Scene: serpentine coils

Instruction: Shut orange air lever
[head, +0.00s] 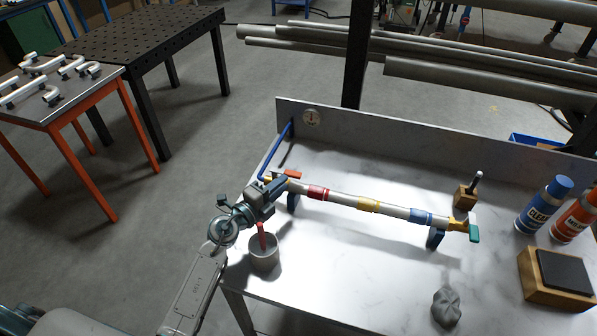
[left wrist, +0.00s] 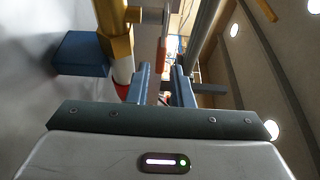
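The orange air lever (head: 293,173) sits at the left end of the white pipe (head: 340,198), by a brass fitting (left wrist: 115,42). My left gripper (head: 279,186) is close beside the lever, over the near side of the pipe end, and partly hides the fitting. In the left wrist view the two fingers (left wrist: 163,88) stand apart with a gap between them. The orange lever (left wrist: 162,52) shows just beyond that gap; I cannot tell whether a finger touches it. The blue air hose (head: 277,152) rises behind the lever to the back panel. My right gripper is not in view.
The pipe rests on blue supports (head: 436,238) and ends in a green lever (head: 474,233) at right. A grey cup (head: 264,256) with a red item stands below my left gripper. Cans (head: 544,205) and a wooden block (head: 555,278) stand at right.

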